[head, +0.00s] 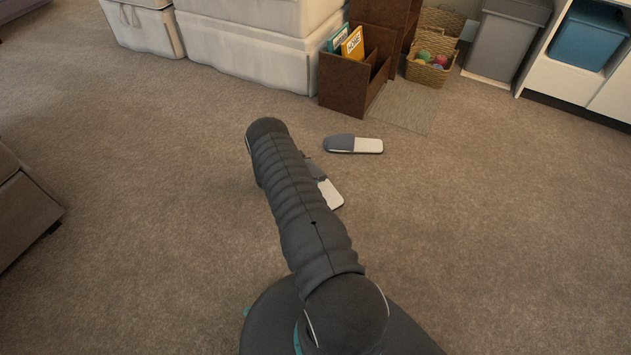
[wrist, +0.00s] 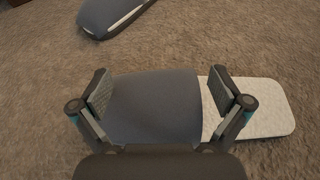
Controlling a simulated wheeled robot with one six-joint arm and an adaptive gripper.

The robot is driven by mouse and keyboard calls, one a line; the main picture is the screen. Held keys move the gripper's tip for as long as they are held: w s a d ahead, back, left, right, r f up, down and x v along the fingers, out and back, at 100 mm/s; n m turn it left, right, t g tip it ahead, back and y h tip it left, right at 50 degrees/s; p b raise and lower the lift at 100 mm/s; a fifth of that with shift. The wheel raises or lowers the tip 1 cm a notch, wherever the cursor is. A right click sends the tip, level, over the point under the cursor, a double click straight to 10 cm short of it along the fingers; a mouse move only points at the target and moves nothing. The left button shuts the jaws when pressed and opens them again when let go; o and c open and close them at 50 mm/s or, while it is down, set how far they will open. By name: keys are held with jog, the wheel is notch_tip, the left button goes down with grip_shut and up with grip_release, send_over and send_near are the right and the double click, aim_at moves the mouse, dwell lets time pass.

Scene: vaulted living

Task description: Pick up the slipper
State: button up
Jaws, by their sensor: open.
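Two grey slippers with pale insoles lie on the carpet. The nearer slipper (head: 331,194) is partly hidden behind my arm in the head view. In the wrist view this slipper (wrist: 155,103) lies across the picture, its grey upper between my fingers and its pale insole reaching out to the right. My gripper (wrist: 161,90) is open above it, one finger on each side of the upper; I cannot tell whether they touch it. The other slipper (head: 354,144) lies farther off, and part of it shows at the top of the wrist view (wrist: 110,15).
A brown wooden organizer (head: 345,84) with books stands at the back, beside a wicker basket (head: 428,72) of balls and a grey bin (head: 505,40). White storage boxes (head: 250,55) stand at back left. A brown piece of furniture (head: 25,205) is at the left edge. Open carpet surrounds the slippers.

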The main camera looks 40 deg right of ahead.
jog(key=shift+d+f, duration=0.1)
jog(key=shift+d, duration=0.15)
jog(key=c, duration=1.2)
jog(key=shift+s, duration=0.1)
